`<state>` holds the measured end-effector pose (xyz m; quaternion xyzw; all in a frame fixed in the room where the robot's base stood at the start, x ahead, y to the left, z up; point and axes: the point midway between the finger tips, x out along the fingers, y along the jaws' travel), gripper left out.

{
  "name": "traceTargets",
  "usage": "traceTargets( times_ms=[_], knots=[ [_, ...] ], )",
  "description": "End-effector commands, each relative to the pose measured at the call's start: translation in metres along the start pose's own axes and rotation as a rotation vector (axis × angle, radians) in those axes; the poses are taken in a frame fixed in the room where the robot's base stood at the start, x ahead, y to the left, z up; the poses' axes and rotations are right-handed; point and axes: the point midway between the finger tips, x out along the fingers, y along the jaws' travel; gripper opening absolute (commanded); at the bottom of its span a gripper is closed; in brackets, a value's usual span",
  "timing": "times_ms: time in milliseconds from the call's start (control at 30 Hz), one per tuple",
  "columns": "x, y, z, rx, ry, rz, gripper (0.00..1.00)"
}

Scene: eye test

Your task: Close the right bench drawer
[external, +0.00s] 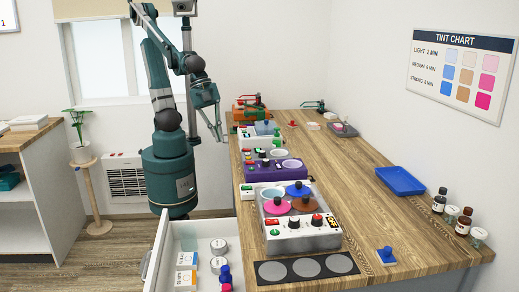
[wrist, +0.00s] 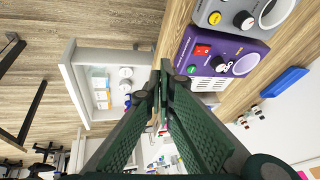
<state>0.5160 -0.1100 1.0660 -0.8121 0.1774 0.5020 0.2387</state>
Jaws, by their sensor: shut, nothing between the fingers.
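The bench drawer (external: 158,246) is white and stands pulled out from the bench's left side, at the bottom of the external view. Its near end is cut off by the frame. In the wrist view the open drawer (wrist: 74,92) shows left of my fingertips. It holds small boxes, round jars, and blue and pink items. My dark green gripper (external: 217,124) is up in the air by the far left edge of the bench, well apart from the drawer. In the wrist view the fingertips of my gripper (wrist: 162,72) come together with nothing between them.
The wooden bench (external: 385,213) carries a silver wax warmer (external: 300,236), a purple unit (external: 275,168), a blue tray (external: 400,181) and several bottles (external: 463,222). A plant stand (external: 92,195) and a shelf unit (external: 40,200) stand left. Floor between them and the drawer is clear.

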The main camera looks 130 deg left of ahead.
Motion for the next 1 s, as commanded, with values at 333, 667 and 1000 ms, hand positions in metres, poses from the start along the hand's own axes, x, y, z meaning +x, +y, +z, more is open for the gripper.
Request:
traceTargets(
  times_ms=[333, 667, 1000],
  knots=[
    [0.015, 0.036, -0.056, 0.259, -0.053, 0.042, 0.0],
    [0.035, 0.082, -0.102, 0.505, -0.1, 0.079, 0.0],
    [0.059, 0.139, -0.144, 0.756, -0.144, 0.115, 0.0]
  ],
)
